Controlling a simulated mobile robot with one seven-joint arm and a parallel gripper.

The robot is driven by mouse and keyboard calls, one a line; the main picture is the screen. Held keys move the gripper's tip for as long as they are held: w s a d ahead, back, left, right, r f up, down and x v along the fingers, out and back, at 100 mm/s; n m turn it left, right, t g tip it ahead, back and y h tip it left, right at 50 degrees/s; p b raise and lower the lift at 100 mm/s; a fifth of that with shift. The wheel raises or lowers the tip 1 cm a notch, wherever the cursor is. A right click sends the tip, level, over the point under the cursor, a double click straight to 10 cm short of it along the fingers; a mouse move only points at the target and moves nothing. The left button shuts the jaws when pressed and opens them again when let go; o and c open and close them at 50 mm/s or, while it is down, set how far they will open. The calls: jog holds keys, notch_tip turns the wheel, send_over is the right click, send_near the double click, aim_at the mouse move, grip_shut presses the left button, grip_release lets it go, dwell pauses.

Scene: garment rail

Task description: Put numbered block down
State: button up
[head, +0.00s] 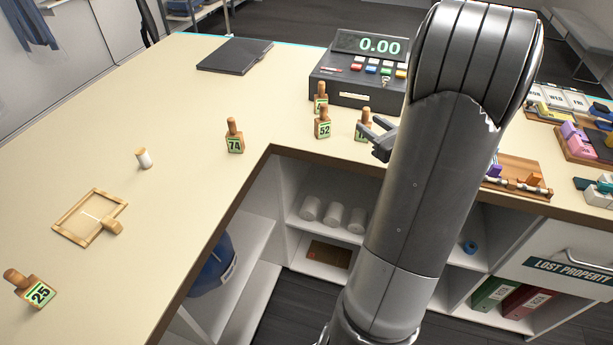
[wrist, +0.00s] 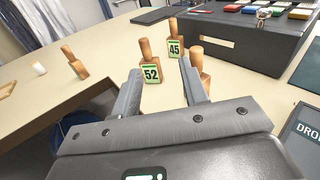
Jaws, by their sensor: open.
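Several wooden numbered blocks with peg handles and green-framed labels stand on the counter. Block 52 (head: 323,129) is upright; block 45 (wrist: 176,46) stands behind it in the wrist view. Another block (head: 363,125), its number partly hidden, stands right by my gripper (head: 377,130). In the wrist view, that block's peg (wrist: 196,52) shows just right of the right finger, outside the jaws. My gripper is open and empty, with block 52 ahead between its fingertips. Block 74 (head: 234,143) stands farther left. Block 25 (head: 39,292) is tilted in the picture at the lower left.
A cash register (head: 345,90) stands behind the blocks. A dark closed folder (head: 235,55), a small white-and-wood cylinder (head: 144,158) and a wooden frame (head: 68,222) lie left. Trays of small items fill the right. Open counter (head: 190,110) surrounds block 74; the counter's inner edge is close.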

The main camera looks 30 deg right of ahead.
jog(key=s+a+r+n+g+y, duration=0.2)
jog(key=a+n+g+y, duration=0.25)
jog(key=a+n, duration=0.6)
jog(key=s+a+r+n+g+y, duration=0.25)
jog(key=a+n+g, duration=0.25)
jog(key=a, duration=1)
jog(key=s+a+r+n+g+h, duration=0.1)
jog(key=s+a+n+h, duration=0.2)
jog(key=s+n, duration=0.3)
jog(key=s+a+r+n+g+h, duration=0.1)
jog(key=s+n+h, duration=0.4)
jog(key=n, duration=0.7)
jog(key=shift+s+a+r+h, duration=0.4)
jog(key=shift+s+a+r, duration=0.25)
jog(key=shift+s+a, duration=0.35)
jog(key=shift+o, duration=0.4)
jog(key=shift+d+g, duration=0.1)
jog(key=shift+g, duration=0.15)
jog(key=o, duration=0.5)
